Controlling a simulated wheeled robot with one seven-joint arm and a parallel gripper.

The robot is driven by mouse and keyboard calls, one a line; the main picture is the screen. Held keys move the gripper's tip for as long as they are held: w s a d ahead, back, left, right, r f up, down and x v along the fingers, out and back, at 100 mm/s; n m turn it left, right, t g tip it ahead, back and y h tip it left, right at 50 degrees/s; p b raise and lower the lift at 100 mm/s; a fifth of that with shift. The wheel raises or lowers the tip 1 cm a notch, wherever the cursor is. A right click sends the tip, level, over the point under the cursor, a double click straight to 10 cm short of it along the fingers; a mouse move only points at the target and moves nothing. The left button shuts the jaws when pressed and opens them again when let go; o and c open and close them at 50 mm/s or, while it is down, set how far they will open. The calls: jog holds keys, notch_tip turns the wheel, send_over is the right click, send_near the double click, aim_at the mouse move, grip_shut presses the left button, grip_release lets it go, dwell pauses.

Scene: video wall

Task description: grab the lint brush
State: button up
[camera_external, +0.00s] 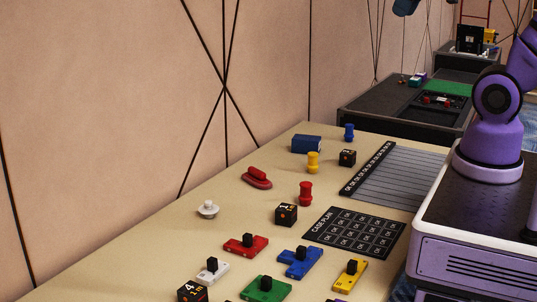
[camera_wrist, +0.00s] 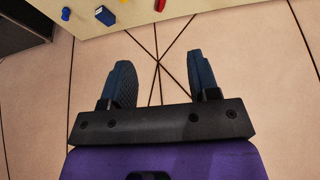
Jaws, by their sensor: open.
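A red oval piece with a raised red grip (camera_external: 257,178), which looks most like the lint brush, lies on the tan table near its wall-side edge in the external view. In the wrist view a red sliver (camera_wrist: 180,3) at the top edge may be the same piece, mostly cut off. My gripper (camera_wrist: 160,68) is open and empty, its two dark blue fingers apart with only wall behind them. In the external view a blue part of my gripper (camera_external: 405,6) shows at the top edge, high above the table and well away from the red piece.
Near the red piece stand a blue box (camera_external: 306,144), a yellow spool (camera_external: 313,162), a red spool (camera_external: 305,194), a blue spool (camera_external: 349,132) and a white knob (camera_external: 208,209). Black cubes, coloured sliders and a black chart (camera_external: 355,232) lie nearer. The wall (camera_external: 120,110) borders the table.

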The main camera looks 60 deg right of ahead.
jog(key=w+f+m+g, duration=0.1)
jog(key=w+f, duration=0.1)
jog(key=w, duration=1.4)
jog(key=m+g, duration=0.3)
jog(key=g, duration=0.1)
send_over(257, 169)
notch_tip(257, 169, down, 41)
jog(key=f, duration=1.1)
jog(key=shift+a+f, duration=0.2)
jog(key=shift+f, duration=0.15)
jog(key=c, duration=0.9)
